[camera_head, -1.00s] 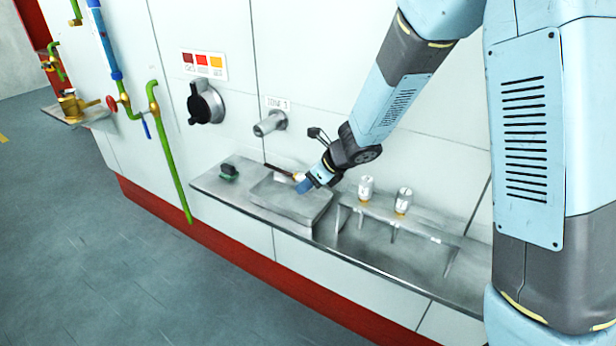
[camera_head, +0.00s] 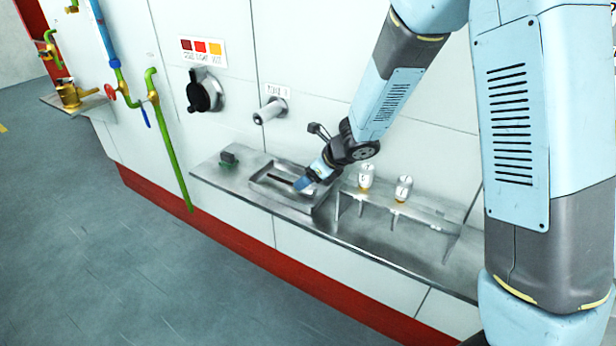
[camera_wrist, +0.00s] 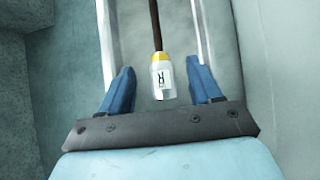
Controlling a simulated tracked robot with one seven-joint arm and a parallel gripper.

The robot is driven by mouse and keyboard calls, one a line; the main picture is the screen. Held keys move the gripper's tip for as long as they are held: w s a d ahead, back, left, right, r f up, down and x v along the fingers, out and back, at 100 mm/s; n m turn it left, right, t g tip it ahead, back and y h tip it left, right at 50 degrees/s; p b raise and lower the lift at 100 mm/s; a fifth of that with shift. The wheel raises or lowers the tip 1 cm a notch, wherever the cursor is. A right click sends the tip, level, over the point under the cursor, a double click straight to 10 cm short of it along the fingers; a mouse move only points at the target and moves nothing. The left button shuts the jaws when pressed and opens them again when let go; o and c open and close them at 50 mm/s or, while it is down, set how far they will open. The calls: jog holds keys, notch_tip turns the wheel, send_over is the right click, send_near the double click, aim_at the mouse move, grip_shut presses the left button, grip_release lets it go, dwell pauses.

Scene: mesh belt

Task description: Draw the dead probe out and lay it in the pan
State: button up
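The probe lies in the pan (camera_head: 281,200), its dark rod (camera_head: 281,178) along the pan floor. In the wrist view the probe's white and yellow head (camera_wrist: 163,82), marked with a dark letter, sits between my fingers, with its rod (camera_wrist: 155,25) pointing away. My gripper (camera_head: 303,184) is low over the right part of the pan. Its two blue fingers (camera_wrist: 163,88) stand apart with a clear gap on each side of the head, so it is open. In the head view the gripper hides the probe's head.
A socket tube (camera_head: 268,112) sticks out of the wall above the pan. A rack (camera_head: 418,213) with two white-capped probes (camera_head: 403,188) stands to the right on the metal shelf (camera_head: 370,255). A black round fitting (camera_head: 203,95) is on the wall.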

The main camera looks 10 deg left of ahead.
jog(key=shift+o, duration=0.4)
jog(key=v, duration=1.3)
jog(key=shift+d+r, duration=0.2)
jog(key=shift+r, duration=0.1)
jog(key=shift+s, duration=0.1)
